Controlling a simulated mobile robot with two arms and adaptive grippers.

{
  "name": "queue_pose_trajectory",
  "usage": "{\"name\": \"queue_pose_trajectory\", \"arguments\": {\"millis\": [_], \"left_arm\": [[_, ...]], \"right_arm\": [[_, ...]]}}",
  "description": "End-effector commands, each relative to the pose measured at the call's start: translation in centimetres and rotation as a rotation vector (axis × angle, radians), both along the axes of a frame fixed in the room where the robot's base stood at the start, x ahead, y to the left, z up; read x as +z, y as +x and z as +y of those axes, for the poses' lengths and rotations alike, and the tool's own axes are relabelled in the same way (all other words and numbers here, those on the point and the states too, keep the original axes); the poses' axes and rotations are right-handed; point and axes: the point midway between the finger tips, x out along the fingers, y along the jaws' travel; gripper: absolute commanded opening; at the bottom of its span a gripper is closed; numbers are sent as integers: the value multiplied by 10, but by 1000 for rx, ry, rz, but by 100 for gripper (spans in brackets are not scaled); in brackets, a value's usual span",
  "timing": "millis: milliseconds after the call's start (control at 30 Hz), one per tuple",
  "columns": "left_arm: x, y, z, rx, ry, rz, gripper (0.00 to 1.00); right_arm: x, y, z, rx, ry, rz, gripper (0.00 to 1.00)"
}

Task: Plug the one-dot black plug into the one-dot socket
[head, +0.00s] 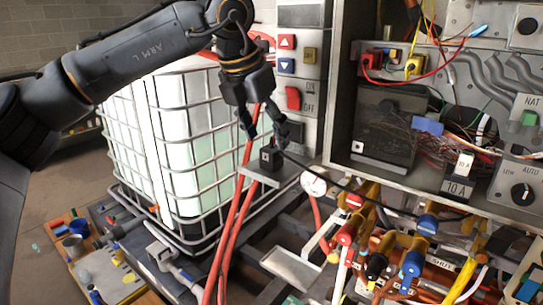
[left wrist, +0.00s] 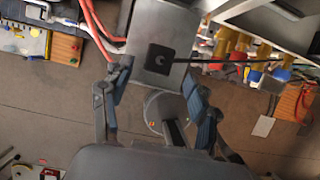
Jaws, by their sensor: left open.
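The black plug (head: 269,157), with a small white mark on its face, stands on a grey ledge (head: 262,174) below the switch panel. A black cable runs from it to the right. In the left wrist view the plug (left wrist: 159,57) is a dark square on the ledge, beyond the fingers. My left gripper (head: 264,132) is open and empty, pointing down just above the plug; its fingers (left wrist: 157,75) are spread apart. A dark box (head: 385,125) in the cabinet bears a small white mark at its lower left; I cannot tell whether it holds the one-dot socket. My right gripper does not show.
Red hoses (head: 238,215) hang close by my left gripper. A caged white tank (head: 190,140) stands to the left. The open cabinet's wiring and a "10 A" block (head: 458,188) are at right. Pipes with red and blue valves (head: 410,262) crowd the lower right.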

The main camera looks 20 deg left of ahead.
Motion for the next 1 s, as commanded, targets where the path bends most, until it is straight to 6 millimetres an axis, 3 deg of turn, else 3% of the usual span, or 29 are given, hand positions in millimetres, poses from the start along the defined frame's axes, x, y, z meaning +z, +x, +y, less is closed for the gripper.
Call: {"name": "queue_pose_trajectory", "arguments": {"millis": [267,467,633,1000], "left_arm": [[-2,1,0,1,0,2,60],[-24,15,-3,0,2,5,60],[-44,21,-6,1,0,2,60],[-47,22,-6,1,0,1,60]], "right_arm": [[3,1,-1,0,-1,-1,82],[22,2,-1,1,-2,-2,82],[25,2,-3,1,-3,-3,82],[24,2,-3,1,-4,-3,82]]}}
